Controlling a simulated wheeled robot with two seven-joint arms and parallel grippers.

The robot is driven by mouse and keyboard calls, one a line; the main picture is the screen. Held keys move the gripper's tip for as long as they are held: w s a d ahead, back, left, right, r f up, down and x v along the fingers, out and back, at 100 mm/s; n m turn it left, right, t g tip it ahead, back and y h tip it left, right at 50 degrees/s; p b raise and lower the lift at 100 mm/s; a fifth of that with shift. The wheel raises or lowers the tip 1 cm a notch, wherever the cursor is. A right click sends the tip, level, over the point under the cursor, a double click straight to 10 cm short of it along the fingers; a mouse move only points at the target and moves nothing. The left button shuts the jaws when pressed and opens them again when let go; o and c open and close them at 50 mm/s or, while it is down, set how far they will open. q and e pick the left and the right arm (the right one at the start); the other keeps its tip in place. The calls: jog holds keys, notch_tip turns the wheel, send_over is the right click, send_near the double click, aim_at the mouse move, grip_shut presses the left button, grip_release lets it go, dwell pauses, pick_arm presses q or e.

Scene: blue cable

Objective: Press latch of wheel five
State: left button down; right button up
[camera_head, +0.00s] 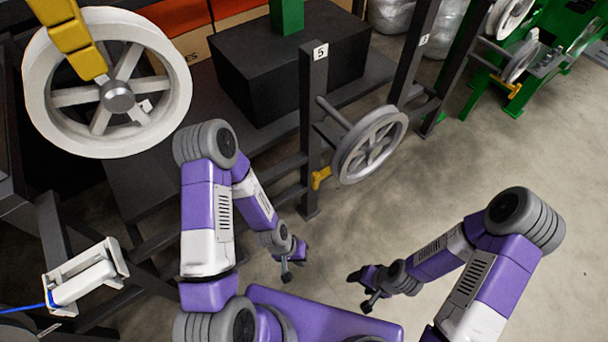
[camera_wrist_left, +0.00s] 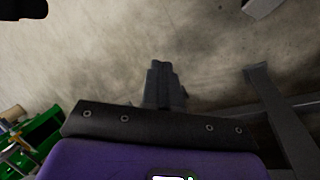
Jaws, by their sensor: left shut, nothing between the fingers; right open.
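The post with the "5" sign (camera_head: 320,52) stands at upper middle in the head view. A grey spoked wheel (camera_head: 370,147) sits on a shaft to the right of this post. A small yellow latch (camera_head: 320,178) is low on the post, left of the wheel's lower edge. My left gripper (camera_head: 287,272) is below the latch in the picture, apart from it. Its dark fingers (camera_wrist_left: 163,83) are together and empty in the left wrist view, with bare floor behind them. My right gripper (camera_head: 361,290) is open and empty, lower right of the left one.
A large white wheel (camera_head: 118,140) with a yellow arm (camera_head: 72,38) is at upper left. A black box (camera_head: 280,80) stands behind the post. A white device with a blue cable (camera_head: 85,276) is at lower left. Concrete floor (camera_head: 480,150) is clear on the right.

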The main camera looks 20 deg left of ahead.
pick_arm(q)
jog(key=w+a+m, duration=0.3)
jog(key=w+a, duration=0.1)
jog(key=w, duration=0.8)
jog(key=w+a+r+m+h, duration=0.3)
jog(key=w+a+r+m, duration=0.5)
jog(key=w+a+r, duration=0.3)
jog(key=w+r, duration=0.4)
jog(key=w, duration=0.1)
jog(key=shift+w+b, duration=0.25)
jog(key=shift+b, duration=0.05)
jog(key=shift+f, duration=0.15)
jog(key=s+d+f+b, duration=0.1)
jog(key=s+d+f, duration=0.1)
jog(key=d+f, duration=0.6)
jog(key=shift+s+d, duration=0.2)
jog(key=shift+d, duration=0.35)
jog(key=shift+r, duration=0.1)
